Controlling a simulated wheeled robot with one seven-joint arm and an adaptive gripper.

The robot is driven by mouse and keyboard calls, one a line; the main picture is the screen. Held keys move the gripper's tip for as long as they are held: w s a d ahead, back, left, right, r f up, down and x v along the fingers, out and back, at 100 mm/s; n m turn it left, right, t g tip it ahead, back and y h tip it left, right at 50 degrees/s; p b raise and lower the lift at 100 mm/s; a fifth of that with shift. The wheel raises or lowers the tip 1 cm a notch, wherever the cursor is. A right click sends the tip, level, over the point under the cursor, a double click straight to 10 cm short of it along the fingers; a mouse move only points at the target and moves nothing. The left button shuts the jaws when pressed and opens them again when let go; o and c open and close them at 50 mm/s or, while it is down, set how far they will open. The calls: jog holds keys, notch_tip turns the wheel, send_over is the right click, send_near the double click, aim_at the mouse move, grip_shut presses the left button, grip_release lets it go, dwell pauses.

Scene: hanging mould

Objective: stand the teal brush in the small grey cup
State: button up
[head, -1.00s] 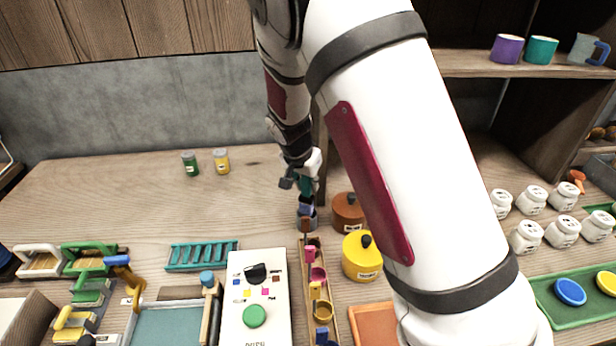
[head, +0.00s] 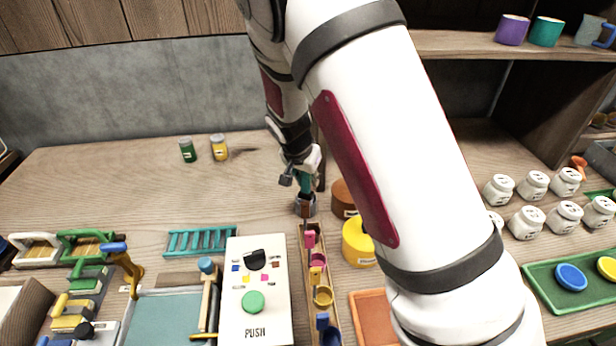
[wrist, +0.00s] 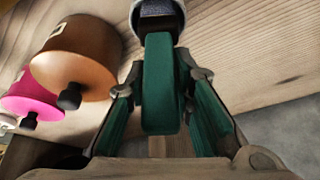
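The teal brush (wrist: 160,85) is upright between my gripper's fingers, its handle end toward the wrist camera. Its dark bluish bristle end (wrist: 157,8) lies within the pale rim of the small grey cup (wrist: 183,14) at the top of the wrist view.
A brown lidded pot (head: 343,198) and a yellow pot (head: 357,243) stand close right of the cup. A narrow wooden tray (head: 334,306) with coloured scoops lies in front. A white button box (head: 230,318) and a teal rack (head: 200,241) are left. The table behind is mostly clear.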

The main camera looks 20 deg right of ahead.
jog(key=shift+o, duration=1.2)
jog(key=v, duration=1.2)
